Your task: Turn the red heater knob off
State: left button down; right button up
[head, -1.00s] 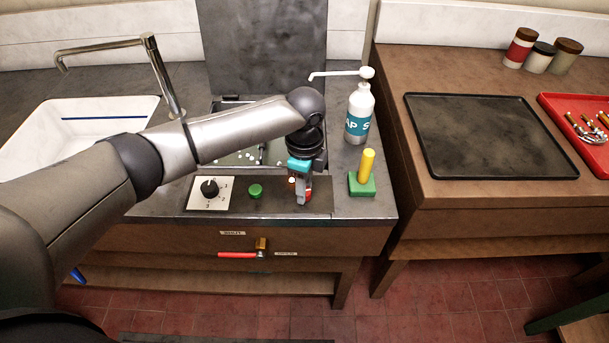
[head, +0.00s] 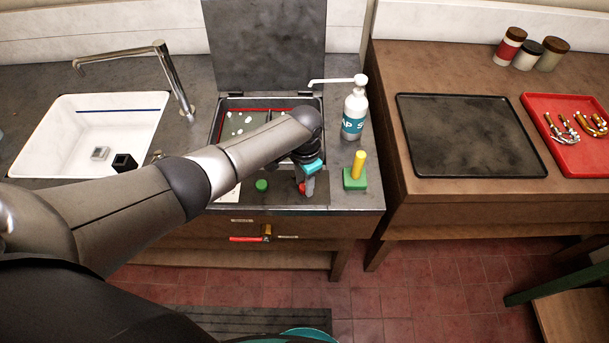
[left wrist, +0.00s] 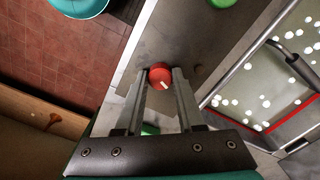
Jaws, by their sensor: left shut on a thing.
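The red heater knob (head: 302,189) is on the control panel at the counter's front edge, partly hidden by my left gripper (head: 306,187) in the head view. In the left wrist view the red knob (left wrist: 160,75) has a pale pointer mark and sits between the tips of the two fingers of my left gripper (left wrist: 160,78). The fingers are shut on the knob from both sides. My right gripper is not in view.
A green button (head: 261,185) is left of the knob. A green block with a yellow post (head: 356,178) and a soap bottle (head: 354,115) stand close on the right. The open tank (head: 228,104) lies behind. A red-handled valve (head: 250,239) is below.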

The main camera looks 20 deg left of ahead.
pick_arm(q)
jog(key=shift+n+p, duration=1.05)
jog(key=shift+n, duration=1.05)
jog(key=c, duration=0.5)
grip_release()
jog(key=shift+r, duration=0.15)
jog(key=shift+r, duration=0.25)
notch_tip(320, 180, up, 14)
jog(key=p, duration=0.3)
jog(key=shift+r, duration=0.25)
